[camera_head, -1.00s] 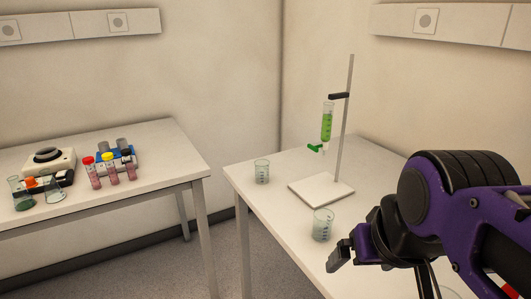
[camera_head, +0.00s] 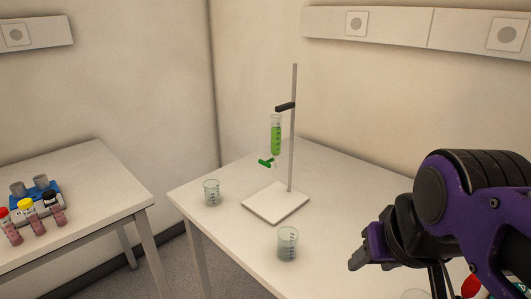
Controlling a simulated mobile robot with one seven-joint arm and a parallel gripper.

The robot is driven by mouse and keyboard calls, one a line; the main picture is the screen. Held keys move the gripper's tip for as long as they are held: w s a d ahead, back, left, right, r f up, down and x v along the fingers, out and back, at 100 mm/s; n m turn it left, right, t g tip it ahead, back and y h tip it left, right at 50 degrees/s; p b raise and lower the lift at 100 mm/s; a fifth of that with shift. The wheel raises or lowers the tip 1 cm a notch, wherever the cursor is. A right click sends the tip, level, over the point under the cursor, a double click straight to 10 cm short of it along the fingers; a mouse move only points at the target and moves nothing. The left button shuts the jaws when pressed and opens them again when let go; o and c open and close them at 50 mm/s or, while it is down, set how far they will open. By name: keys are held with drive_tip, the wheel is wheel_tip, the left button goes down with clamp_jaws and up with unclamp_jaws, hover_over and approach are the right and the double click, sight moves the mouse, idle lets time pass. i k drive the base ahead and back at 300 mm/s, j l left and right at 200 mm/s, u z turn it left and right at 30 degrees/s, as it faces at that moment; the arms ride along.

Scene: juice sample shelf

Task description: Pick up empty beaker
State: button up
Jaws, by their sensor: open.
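Two clear beakers with no coloured liquid visible in them stand upright on the right-hand white table. One beaker (camera_head: 211,193) is near the table's left edge, left of the stand. The other beaker (camera_head: 287,244) is in front of the stand, closer to me. My gripper (camera_head: 357,262) is at the right, to the right of the nearer beaker and apart from it. It is open and empty, its fingers pointing left. Part of it is hidden behind my purple and black arm.
A stand with a white base (camera_head: 274,204) holds a burette of green liquid (camera_head: 276,140) with a green tap. Another clear vessel (camera_head: 416,294) shows partly at the bottom edge. The left table (camera_head: 90,185) holds capped tubes and a blue rack (camera_head: 36,194). A floor gap separates the tables.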

sight(211, 188)
drive_tip(key=i+j+z, duration=0.1)
drive_tip(key=j+z, duration=0.35)
drive_tip(key=j, duration=0.35)
drive_tip(key=j+z, duration=0.15)
drive_tip(key=j, duration=0.65)
